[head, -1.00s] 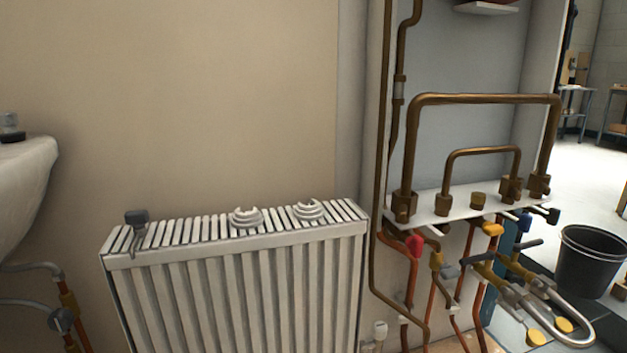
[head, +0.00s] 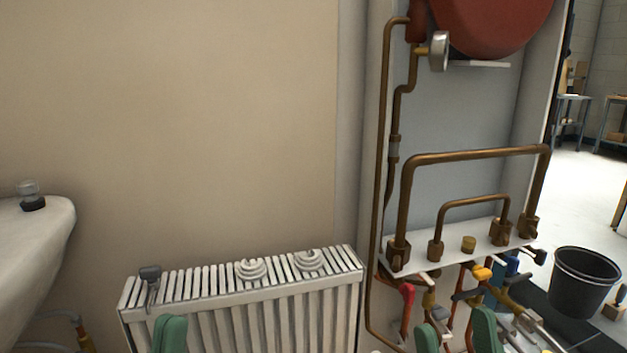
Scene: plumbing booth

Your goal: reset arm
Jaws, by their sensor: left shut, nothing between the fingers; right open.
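My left gripper (head: 170,333) shows at the bottom edge of the head view, in front of the white radiator (head: 250,305). Its green fingertips are together with nothing between them. My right gripper (head: 456,335) shows at the bottom edge, right of the radiator and in front of the lower pipes and valves. Its two green fingertips stand apart, and no held thing shows between them. Only the tips of both grippers are in view; the arms are hidden below the frame. I cannot tell how far the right fingertips are from the valves.
A white basin (head: 35,235) stands at the left. Copper pipes (head: 470,155) rise from a white shelf (head: 480,240) at the right, below a red tank (head: 495,25). A red-handled valve (head: 407,292) is near the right gripper. A black bucket (head: 580,285) stands on the floor.

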